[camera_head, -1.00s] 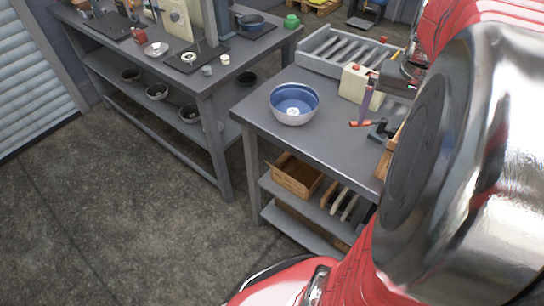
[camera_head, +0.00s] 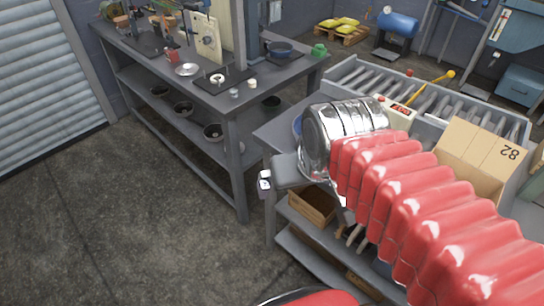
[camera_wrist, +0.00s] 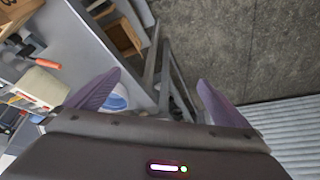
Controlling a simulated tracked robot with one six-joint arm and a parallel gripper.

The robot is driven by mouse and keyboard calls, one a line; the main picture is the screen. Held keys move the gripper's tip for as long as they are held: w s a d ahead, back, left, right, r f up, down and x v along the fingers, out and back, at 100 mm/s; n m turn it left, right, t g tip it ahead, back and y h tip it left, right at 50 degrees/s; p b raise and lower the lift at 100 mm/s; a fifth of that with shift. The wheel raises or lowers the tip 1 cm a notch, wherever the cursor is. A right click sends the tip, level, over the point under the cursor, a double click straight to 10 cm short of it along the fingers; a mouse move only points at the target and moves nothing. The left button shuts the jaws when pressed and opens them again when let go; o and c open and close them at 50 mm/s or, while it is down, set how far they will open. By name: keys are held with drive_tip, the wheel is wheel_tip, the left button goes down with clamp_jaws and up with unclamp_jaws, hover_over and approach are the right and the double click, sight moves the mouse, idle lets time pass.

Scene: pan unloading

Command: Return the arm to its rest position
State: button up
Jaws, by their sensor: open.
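My gripper (camera_wrist: 158,92) shows in the wrist view with its two dark purple fingers spread wide and nothing between them. The blue bowl (camera_wrist: 117,98) shows partly behind the left finger, apart from it as far as I can tell. In the head view my red ribbed arm and its shiny metal wrist reach across the near workbench (camera_head: 268,140). They hide most of the bowl, and only a bit of its blue rim (camera_head: 297,124) shows.
A cream box with a red display (camera_head: 398,116) and a roller conveyor (camera_head: 350,78) stand behind my arm. A cardboard box (camera_head: 476,154) is at the right. Another bench (camera_head: 210,88) with pans stands at the left. The floor (camera_head: 130,220) at the left is clear.

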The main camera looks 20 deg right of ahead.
drive_tip(key=shift+s+a+f+n, duration=0.15)
drive_tip(key=shift+s+a+n, duration=0.1)
drive_tip(key=shift+a, duration=0.35)
drive_tip(key=shift+s+a+f+n, duration=0.15)
drive_tip(key=shift+s+a, duration=0.1)
drive_tip(key=shift+a, duration=0.3)
